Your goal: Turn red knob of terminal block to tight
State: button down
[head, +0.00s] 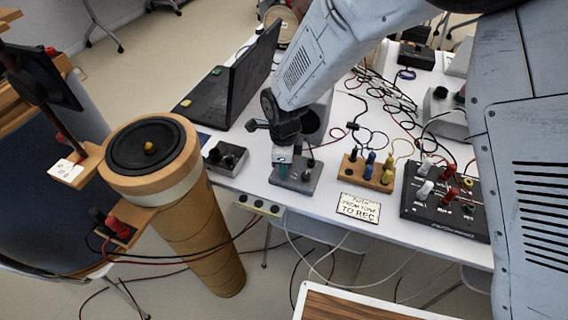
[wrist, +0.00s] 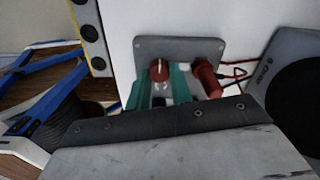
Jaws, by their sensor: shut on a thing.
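The terminal block (head: 309,187) is a grey plate near the front edge of the white table in the head view. In the wrist view the plate (wrist: 190,45) carries a red knob (wrist: 159,69) with a pale mark and, to its right, a red post (wrist: 207,78) with a wire beside it. My gripper (head: 283,165) points down over the block's left part. In the wrist view my gripper's (wrist: 162,78) teal fingers stand on both sides of the red knob, shut on it. The head view hides this knob behind the gripper.
A small dark box (head: 226,158) stands left of the block. A wooden block (head: 350,168) with blue and yellow plugs and a black panel (head: 420,207) stand to the right. A laptop (head: 240,85) is behind, left. A round speaker (head: 150,145) tops a column at left.

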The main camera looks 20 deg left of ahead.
jog(key=shift+w, duration=0.1)
jog(key=c, duration=1.2)
grip_release()
jog(key=shift+c, duration=0.2)
notch_tip(320, 180, up, 8)
jog(key=shift+f, duration=0.1)
